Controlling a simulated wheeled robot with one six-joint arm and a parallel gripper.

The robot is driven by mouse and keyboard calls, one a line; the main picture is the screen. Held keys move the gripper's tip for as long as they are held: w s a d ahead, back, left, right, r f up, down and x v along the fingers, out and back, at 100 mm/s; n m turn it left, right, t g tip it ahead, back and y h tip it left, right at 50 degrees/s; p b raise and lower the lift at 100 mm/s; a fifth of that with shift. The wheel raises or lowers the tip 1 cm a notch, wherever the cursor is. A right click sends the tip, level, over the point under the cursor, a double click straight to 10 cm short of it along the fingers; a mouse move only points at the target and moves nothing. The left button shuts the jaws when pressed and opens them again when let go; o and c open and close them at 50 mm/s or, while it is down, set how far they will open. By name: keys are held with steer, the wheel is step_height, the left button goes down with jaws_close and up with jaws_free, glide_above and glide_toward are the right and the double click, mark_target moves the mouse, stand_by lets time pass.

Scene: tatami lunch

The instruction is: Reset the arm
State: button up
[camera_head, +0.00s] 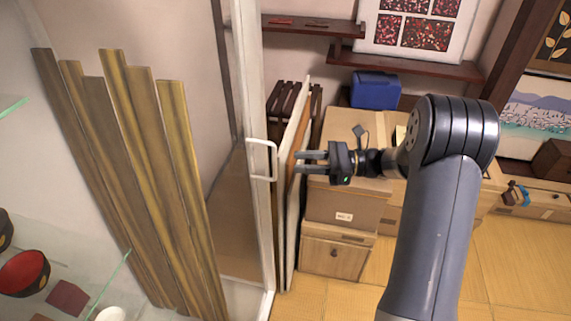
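My arm (435,220) rises from the bottom right of the head view and bends left at a dark joint. My gripper (312,162) is at the left end of it, pointing left, beside the white door handle (262,160). Its two fingers are apart with a gap between them, and nothing shows between them. I cannot tell whether the fingertips touch the door's edge or handle.
A white-framed door (252,60) stands left of my gripper, with several wooden planks (135,170) further left. Glass shelves with a red bowl (24,273) are at lower left. A wooden cabinet (335,257) stands behind; tatami floor (510,260) is clear at right.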

steer(key=shift+d, duration=0.8)
